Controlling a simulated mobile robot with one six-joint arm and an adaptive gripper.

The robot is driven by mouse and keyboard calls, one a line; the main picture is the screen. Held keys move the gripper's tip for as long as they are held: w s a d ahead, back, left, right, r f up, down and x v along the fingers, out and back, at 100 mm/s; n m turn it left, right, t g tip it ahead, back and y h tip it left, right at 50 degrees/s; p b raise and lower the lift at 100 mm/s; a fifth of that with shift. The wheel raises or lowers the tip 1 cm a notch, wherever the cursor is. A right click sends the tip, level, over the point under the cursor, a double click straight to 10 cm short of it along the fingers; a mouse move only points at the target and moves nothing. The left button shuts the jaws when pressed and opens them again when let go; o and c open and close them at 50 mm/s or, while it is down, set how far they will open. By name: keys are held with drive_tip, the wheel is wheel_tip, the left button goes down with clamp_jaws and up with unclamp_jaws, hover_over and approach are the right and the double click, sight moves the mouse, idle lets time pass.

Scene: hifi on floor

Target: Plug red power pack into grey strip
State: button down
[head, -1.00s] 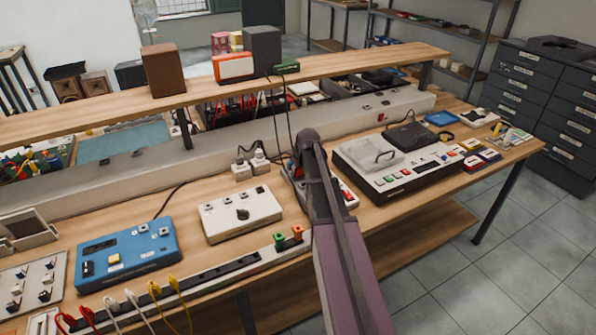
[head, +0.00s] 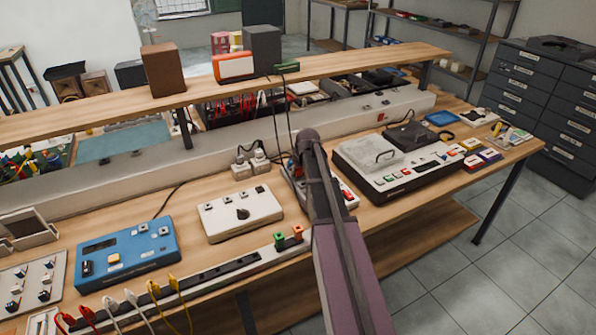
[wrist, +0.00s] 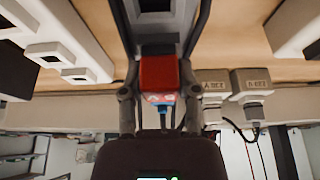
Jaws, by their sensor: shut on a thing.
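In the wrist view, my gripper (wrist: 158,94) is shut on the red power pack (wrist: 158,73), with a finger on each side of it. A blue and white face with a cable shows at the pack's lower edge. In the head view, my arm hides the gripper and most of the pack. A long grey strip (head: 355,119) runs along the back of the bench, beyond my arm. I cannot tell whether this is the task's strip, or whether the pack touches any socket.
Two pale plug blocks (head: 250,168) with cables stand left of my arm; they also show in the wrist view (wrist: 250,84). A white box (head: 240,214) and a blue device (head: 128,258) lie farther left. A black-and-white console (head: 395,165) stands close on the right.

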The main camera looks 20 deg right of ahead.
drive_tip(key=shift+c, duration=1.3)
unclamp_jaws()
drive_tip(key=shift+r+p, duration=3)
drive_tip(key=shift+p, duration=0.05)
